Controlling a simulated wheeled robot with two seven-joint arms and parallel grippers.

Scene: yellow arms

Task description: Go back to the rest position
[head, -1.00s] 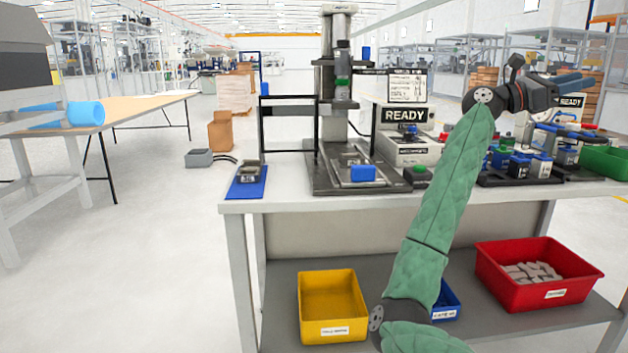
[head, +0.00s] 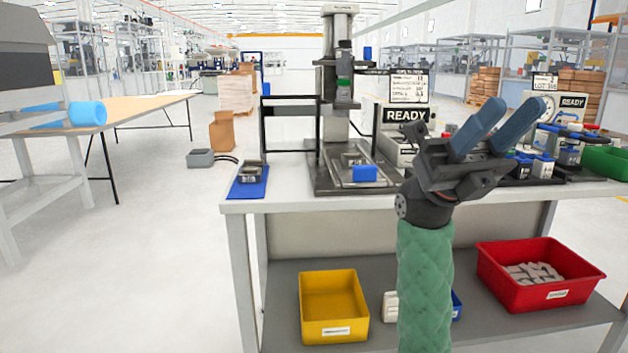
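My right gripper (head: 483,130) is raised in front of the right half of the workbench (head: 300,207), with its two blue fingers pointing up. The fingers are spread apart with nothing between them. My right arm, in a green sleeve, comes up from the bottom edge and hides part of the bench front and the lower shelf. My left gripper and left arm are not in view.
A press (head: 340,100) stands on the bench beside a blue mat (head: 248,188) and a READY box (head: 404,116). A yellow bin (head: 333,308) and a red bin (head: 540,273) sit on the lower shelf.

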